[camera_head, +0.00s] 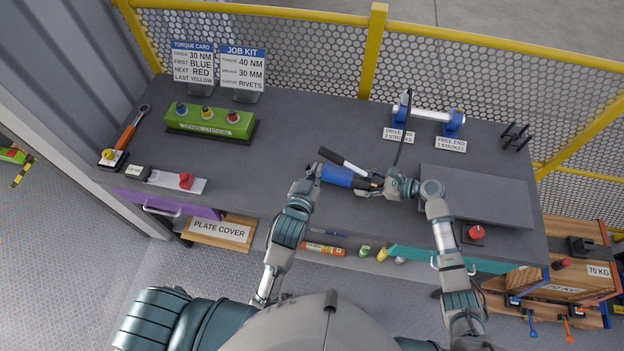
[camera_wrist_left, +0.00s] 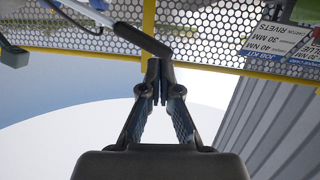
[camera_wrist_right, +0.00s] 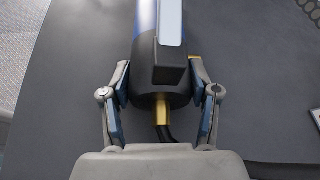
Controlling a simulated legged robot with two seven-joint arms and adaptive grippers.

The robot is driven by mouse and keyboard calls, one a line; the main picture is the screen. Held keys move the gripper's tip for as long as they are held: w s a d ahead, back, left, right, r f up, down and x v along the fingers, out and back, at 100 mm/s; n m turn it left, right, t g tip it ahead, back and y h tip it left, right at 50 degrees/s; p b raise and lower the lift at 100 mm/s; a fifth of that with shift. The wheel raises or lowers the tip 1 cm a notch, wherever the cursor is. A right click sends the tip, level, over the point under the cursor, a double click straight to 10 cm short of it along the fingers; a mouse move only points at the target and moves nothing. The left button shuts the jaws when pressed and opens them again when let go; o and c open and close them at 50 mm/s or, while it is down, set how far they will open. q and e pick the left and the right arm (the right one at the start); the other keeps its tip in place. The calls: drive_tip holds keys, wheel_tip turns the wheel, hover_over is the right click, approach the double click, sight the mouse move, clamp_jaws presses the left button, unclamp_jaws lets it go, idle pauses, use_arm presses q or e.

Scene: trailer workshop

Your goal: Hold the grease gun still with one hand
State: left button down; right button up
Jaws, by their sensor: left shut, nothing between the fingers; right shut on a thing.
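The grease gun (camera_head: 337,176) has a blue barrel, a black head and a pale lever with a black grip (camera_head: 330,156). It lies roughly level over the bench's front part. My right gripper (camera_head: 377,185) is shut on its black head (camera_wrist_right: 160,85); in the right wrist view a finger sits on each side, with a brass fitting (camera_wrist_right: 162,108) between them. A black hose (camera_head: 403,135) runs up from there. My left gripper (camera_head: 315,170) is shut and empty by the barrel's free end. In the left wrist view its fingertips (camera_wrist_left: 160,75) are close to the lever grip (camera_wrist_left: 142,39); contact is unclear.
The white shaft with blue end blocks (camera_head: 430,114) stands behind, with stroke labels before it. A green station (camera_head: 210,121) with coloured knobs stands back left. A red button (camera_head: 476,232) is front right. Yellow-framed mesh (camera_head: 480,60) closes the back.

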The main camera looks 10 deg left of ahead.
sight(353, 166)
use_arm(q)
drive_tip(key=shift+v, duration=2.25)
use_arm(e)
drive_tip(key=o, duration=1.2)
drive_tip(key=shift+o, duration=1)
use_arm(q)
drive_tip(key=shift+r, duration=0.15)
use_arm(e)
wheel_tip(353, 166, up, 9)
drive_tip(key=p, duration=1)
use_arm(q)
wheel_tip(353, 166, up, 10)
